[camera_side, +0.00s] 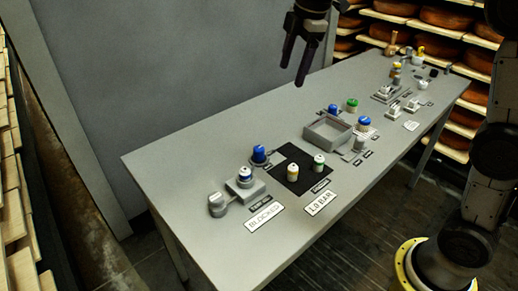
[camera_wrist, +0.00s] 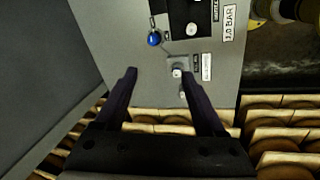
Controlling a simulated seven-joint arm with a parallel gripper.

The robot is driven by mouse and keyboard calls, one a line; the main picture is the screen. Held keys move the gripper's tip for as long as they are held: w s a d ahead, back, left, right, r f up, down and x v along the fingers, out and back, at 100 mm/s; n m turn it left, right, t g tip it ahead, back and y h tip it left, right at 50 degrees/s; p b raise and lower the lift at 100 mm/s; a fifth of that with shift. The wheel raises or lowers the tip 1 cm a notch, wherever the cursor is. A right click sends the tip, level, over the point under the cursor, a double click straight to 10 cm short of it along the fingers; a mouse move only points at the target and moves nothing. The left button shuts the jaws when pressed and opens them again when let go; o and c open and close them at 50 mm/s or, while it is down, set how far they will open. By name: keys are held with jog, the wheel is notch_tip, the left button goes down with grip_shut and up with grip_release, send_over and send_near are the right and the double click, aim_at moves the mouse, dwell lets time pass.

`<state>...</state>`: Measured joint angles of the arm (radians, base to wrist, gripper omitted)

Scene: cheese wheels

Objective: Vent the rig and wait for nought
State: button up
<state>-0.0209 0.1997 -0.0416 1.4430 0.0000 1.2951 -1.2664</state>
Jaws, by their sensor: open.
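The rig stands on a long grey table (camera_side: 190,150). At its near end are a blue knob (camera_side: 260,154), a blue-and-white capped part on a grey block (camera_side: 246,188), and a grey rounded fitting (camera_side: 217,204). Signs there read "BLOCKED" (camera_side: 263,218) and "1.0 BAR" (camera_side: 320,203); the wrist view also shows the 1.0 BAR sign (camera_wrist: 228,22). Which part is the vent, I cannot tell. My gripper (camera_side: 293,76) is open and empty, high above the table. In the wrist view the blue knob (camera_wrist: 154,38) lies beyond the fingers (camera_wrist: 159,76).
Two small capped cylinders, one pale (camera_side: 293,173) and one green-topped (camera_side: 319,162), stand on a black mat (camera_side: 289,186). A shallow grey tray (camera_side: 312,140) and more fittings (camera_side: 388,91) sit further along. Cheese shelves (camera_side: 425,17) stand behind; a wall borders the far side.

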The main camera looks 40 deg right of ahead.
jog(key=w+f+n+g, duration=0.1)
jog(key=w+f+g, duration=0.1)
jog(key=w+f, duration=0.6)
send_near(259, 148)
jog(key=shift+g, duration=0.4)
jog(key=f, duration=1)
jog(key=shift+w+f, duration=0.2)
jog(key=shift+w, duration=0.2)
grip_shut()
